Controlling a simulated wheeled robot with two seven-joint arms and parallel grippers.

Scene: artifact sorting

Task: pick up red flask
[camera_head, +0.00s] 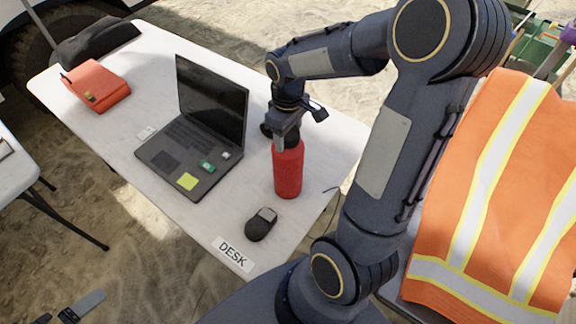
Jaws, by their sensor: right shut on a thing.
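The red flask (288,172) stands upright at the right side of the white desk (228,218). It has a red body and a dark top. My right gripper (287,140) comes down on the flask from above and is shut on its dark top. The fingers partly hide the top. The flask's base appears to be on or just above the desk; I cannot tell which. My left gripper is not in view; a dark piece at the bottom left edge is too cut off to judge.
An open laptop (200,125) with a yellow note stands left of the flask. A dark mouse (260,225) lies in front of it. A red pouch (96,85) and a dark bag (92,42) lie at the far left. An orange vest (500,200) hangs at the right.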

